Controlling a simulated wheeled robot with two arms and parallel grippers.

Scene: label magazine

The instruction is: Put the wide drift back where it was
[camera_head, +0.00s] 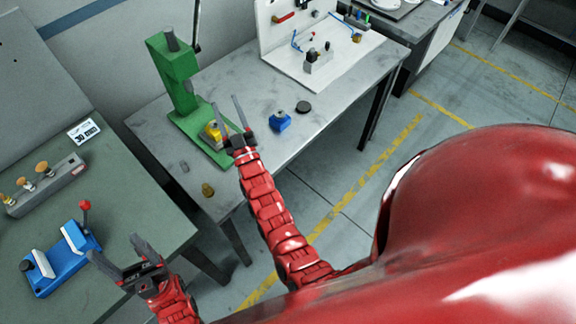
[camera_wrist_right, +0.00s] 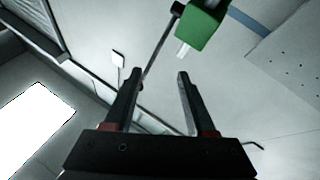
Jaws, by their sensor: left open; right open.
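Several brass-headed drifts (camera_head: 42,168) stand in a grey block (camera_head: 62,181) on the green table at the left. A small brass piece (camera_head: 208,190) is on the near left part of the grey table; I cannot tell if it is a drift. Which one is the wide drift I cannot tell. My left gripper (camera_head: 114,247) is open and empty by the front right corner of the blue fixture. My right gripper (camera_head: 224,101) is open and empty, raised over the grey table near the green press. Its fingers also show in the right wrist view (camera_wrist_right: 158,73), with nothing between them.
A green press (camera_head: 172,65) with a yellow part (camera_head: 215,131) stands on the grey table (camera_head: 240,85). A blue block (camera_head: 280,122) and a black disc (camera_head: 304,107) lie to its right. A blue fixture (camera_head: 48,281) and a "30 mm" card (camera_head: 83,131) are on the green table.

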